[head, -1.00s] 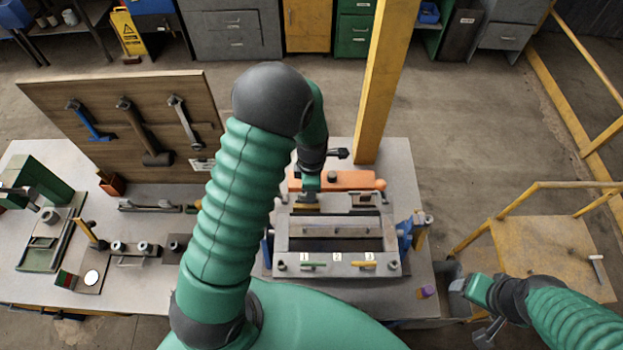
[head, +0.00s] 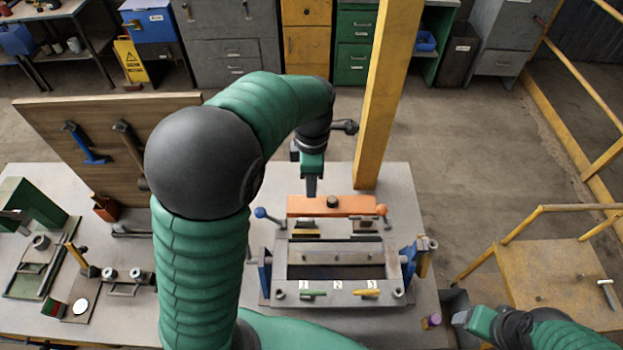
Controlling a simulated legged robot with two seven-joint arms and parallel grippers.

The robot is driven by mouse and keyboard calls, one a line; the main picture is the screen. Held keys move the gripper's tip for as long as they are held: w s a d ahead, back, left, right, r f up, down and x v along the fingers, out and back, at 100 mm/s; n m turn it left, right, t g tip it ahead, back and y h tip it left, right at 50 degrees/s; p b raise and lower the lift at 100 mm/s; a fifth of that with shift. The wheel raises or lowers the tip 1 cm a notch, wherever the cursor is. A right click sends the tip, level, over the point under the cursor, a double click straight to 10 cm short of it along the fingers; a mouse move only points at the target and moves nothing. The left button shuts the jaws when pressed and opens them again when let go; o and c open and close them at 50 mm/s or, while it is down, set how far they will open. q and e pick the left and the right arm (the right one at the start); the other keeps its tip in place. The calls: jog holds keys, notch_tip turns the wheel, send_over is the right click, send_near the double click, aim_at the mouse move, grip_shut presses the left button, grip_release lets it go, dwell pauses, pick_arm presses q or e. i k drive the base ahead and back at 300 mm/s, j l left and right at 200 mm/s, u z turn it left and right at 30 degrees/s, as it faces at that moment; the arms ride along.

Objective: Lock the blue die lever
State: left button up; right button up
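The die fixture (head: 338,295) is a grey metal frame on the bench. A lever with a blue ball knob (head: 260,212) sticks out at its back left corner; its thin rod slants down to the right towards the frame. My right gripper (head: 461,318) is at the lower right, away from the fixture.
My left arm covers the bench left of the fixture. A yellow post (head: 385,100) stands close behind the bench. A tool board (head: 75,120) stands at the left.

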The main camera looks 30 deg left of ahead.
aim_at(260, 212)
jog(key=k, duration=1)
